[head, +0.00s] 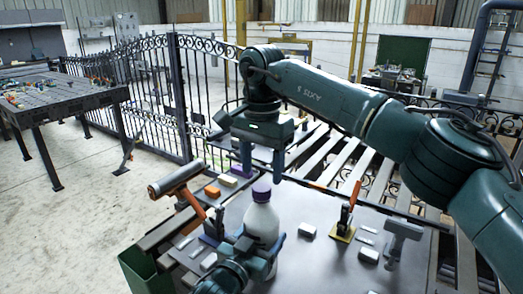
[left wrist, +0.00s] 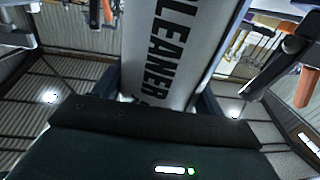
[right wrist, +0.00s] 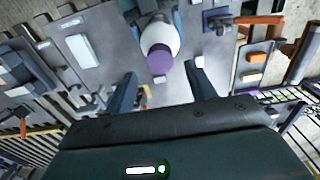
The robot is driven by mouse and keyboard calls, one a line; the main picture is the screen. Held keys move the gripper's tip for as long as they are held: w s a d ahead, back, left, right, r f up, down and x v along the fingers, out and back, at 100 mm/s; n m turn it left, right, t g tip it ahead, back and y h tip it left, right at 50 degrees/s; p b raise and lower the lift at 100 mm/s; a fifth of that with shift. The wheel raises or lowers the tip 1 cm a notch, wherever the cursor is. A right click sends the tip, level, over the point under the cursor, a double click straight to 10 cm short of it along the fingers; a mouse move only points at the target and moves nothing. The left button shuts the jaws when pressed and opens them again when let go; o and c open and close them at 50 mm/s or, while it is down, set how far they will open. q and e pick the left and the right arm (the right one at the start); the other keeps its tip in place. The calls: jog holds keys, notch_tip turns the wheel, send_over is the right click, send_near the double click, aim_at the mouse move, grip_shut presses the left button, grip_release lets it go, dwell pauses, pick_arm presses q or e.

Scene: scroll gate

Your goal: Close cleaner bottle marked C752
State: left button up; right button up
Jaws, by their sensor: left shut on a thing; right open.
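The cleaner bottle (head: 262,222) is white with a purple cap (head: 262,190) on its top, and it stands upright on the table. My left gripper (head: 258,252) is shut around its lower body. In the left wrist view the bottle (left wrist: 172,50) shows the word CLEANER; the marking C752 cannot be read. My right gripper (head: 262,165) is open and empty, above and close to the cap. In the right wrist view the cap (right wrist: 160,59) lies just beyond and between the open fingertips (right wrist: 160,80). Whether the cap is fully tightened cannot be told.
The grey table (head: 330,262) carries small white blocks (head: 307,230), an orange-handled tool in a yellow-based holder (head: 343,232), a grey tool (head: 400,236) at right, and an orange-and-grey tool (head: 178,183) at left. A black iron gate (head: 150,90) stands behind.

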aim_at(262, 187)
jog(key=shift+f, duration=2.1)
